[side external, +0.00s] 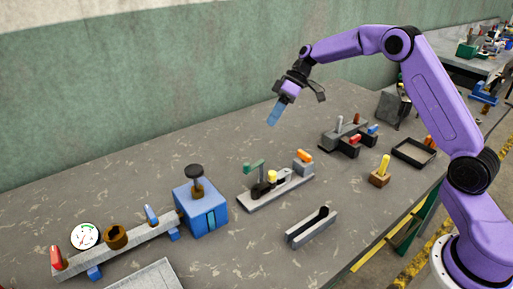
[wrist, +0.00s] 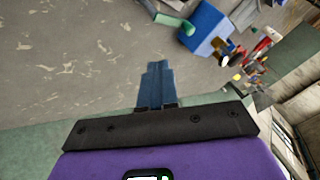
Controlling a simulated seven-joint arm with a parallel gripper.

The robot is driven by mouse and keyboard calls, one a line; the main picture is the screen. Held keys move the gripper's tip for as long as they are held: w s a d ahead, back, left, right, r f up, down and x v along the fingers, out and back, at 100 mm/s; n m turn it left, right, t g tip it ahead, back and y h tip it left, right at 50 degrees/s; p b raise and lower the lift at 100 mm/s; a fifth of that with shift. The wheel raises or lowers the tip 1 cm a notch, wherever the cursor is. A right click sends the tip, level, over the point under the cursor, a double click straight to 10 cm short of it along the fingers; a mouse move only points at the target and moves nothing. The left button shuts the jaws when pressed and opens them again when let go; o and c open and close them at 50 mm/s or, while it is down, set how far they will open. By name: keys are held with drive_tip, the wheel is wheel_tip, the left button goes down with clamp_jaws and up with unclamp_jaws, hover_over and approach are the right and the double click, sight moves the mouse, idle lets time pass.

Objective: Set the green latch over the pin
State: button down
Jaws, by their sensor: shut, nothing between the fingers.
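The green latch (side external: 254,166) is a short arm raised at the left end of a grey bar fixture (side external: 290,186) on the table. Beside it on the fixture are a dark round piece, a yellow-topped post (side external: 271,176) and an orange-topped grey block (side external: 303,164). I cannot tell for certain which post is the pin. My gripper (side external: 273,116) has blue fingers, shut and empty, high above the table behind the fixture and clear of the latch. In the wrist view the shut fingers (wrist: 155,78) show, with a small green piece (wrist: 187,28), perhaps the latch, beyond them.
A blue box with a black knob (side external: 203,211) stands left of the fixture. A grey slotted channel (side external: 311,228) lies in front. A yellow peg in a wooden block (side external: 380,171), a multi-peg block (side external: 346,138) and a dark tray (side external: 414,152) are to the right.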

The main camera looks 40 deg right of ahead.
drive_tip(key=shift+s+a+f, duration=0.4)
drive_tip(key=shift+a+f, duration=0.9)
drive_tip(key=shift+a, duration=0.25)
drive_tip(key=shift+s+a+f, duration=0.35)
drive_tip(key=shift+a+f, duration=1)
drive_tip(key=shift+a, duration=0.15)
drive_tip(key=shift+s+a+f, duration=0.4)
drive_tip(key=shift+a+f, duration=0.9)
drive_tip(key=shift+a, duration=0.25)
